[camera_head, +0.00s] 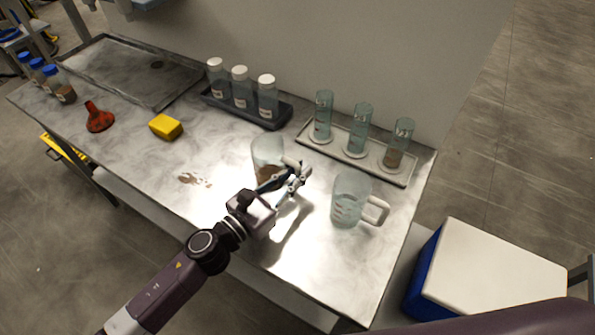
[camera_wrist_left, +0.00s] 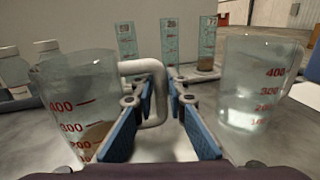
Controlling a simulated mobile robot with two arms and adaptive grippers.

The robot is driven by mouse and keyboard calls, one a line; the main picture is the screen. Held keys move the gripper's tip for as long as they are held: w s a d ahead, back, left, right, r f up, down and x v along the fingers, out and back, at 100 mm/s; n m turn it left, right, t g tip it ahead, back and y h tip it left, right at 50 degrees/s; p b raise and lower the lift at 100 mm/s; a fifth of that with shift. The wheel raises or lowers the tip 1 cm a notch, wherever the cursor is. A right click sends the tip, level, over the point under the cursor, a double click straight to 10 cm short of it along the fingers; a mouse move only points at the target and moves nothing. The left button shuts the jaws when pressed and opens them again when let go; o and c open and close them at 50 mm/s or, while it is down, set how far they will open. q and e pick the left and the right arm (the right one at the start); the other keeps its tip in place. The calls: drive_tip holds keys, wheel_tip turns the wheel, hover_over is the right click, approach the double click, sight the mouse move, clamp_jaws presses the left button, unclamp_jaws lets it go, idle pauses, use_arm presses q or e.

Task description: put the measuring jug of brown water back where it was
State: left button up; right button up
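The measuring jug of brown water (camera_head: 266,152) stands upright on the table, a shallow brown layer at its bottom. Its base is partly hidden by my left gripper (camera_head: 288,180). In the left wrist view the jug (camera_wrist_left: 82,95) is at the left, its white handle (camera_wrist_left: 157,95) reaching between the fingers of my left gripper (camera_wrist_left: 160,110). The blue-padded fingers are apart, with a gap beside the handle. A second jug with clear contents (camera_head: 350,198) stands to the right; it also shows in the left wrist view (camera_wrist_left: 252,85). My right gripper is not in view.
A tray with several glass cylinders (camera_head: 357,135) stands behind the jugs, and a dark rack of white-capped bottles (camera_head: 241,92) behind left. A brown spill (camera_head: 194,180), yellow sponge (camera_head: 166,127) and red funnel (camera_head: 98,117) lie to the left. The front table (camera_head: 290,255) is clear.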

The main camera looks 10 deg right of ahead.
use_arm(q)
drive_tip(key=shift+o, duration=1.2)
drive_tip(key=shift+r, duration=0.15)
drive_tip(key=shift+s+a, duration=0.15)
drive_tip(key=shift+a, duration=0.05)
drive_tip(key=b+v, duration=0.3)
drive_tip(key=v, duration=0.6)
drive_tip(key=shift+s+a, duration=0.25)
drive_tip(key=shift+s, duration=0.05)
drive_tip(key=shift+v, duration=0.9)
